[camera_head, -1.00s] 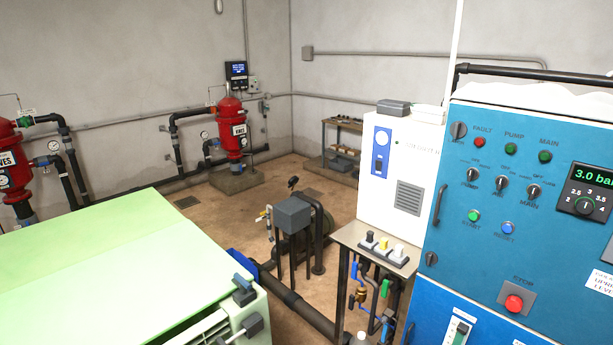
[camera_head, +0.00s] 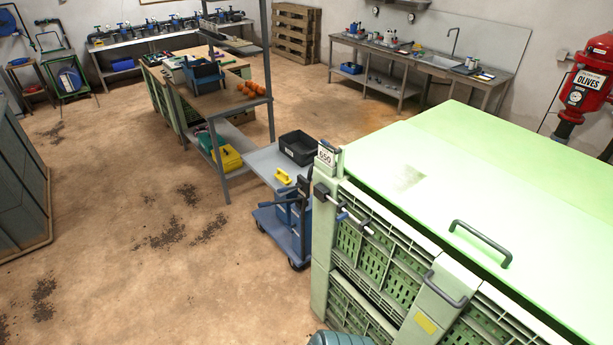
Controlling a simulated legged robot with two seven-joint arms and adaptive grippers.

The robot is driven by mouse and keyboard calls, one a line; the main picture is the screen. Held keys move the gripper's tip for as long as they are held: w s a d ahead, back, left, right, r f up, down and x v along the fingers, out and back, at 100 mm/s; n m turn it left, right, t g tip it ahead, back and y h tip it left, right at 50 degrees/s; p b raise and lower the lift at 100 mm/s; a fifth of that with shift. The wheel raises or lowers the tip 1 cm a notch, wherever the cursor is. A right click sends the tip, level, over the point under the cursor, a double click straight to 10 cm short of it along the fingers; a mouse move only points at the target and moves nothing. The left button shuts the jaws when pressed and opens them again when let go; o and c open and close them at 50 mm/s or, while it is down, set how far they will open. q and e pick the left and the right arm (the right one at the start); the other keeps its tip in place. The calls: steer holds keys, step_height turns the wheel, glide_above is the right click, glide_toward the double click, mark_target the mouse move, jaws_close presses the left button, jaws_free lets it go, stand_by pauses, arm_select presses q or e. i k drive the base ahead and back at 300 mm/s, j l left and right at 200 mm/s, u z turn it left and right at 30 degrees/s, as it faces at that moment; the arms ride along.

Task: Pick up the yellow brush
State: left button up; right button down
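A small yellow object (camera_head: 283,177), which looks like the yellow brush, lies on a grey tabletop (camera_head: 262,160) near the middle of the view. It is too small and far away to make out bristles. A black open bin (camera_head: 299,148) stands behind it to the right. Neither of my grippers is in view.
A blue trolley (camera_head: 290,230) stands below and in front of the grey top. A large pale green crate unit (camera_head: 480,180) fills the right side. A workbench (camera_head: 205,100) stands behind, with a yellow box (camera_head: 228,158) on its lower shelf. The brown floor (camera_head: 120,260) at left is open.

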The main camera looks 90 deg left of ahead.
mark_target(281, 176)
steer(key=u, duration=3.3)
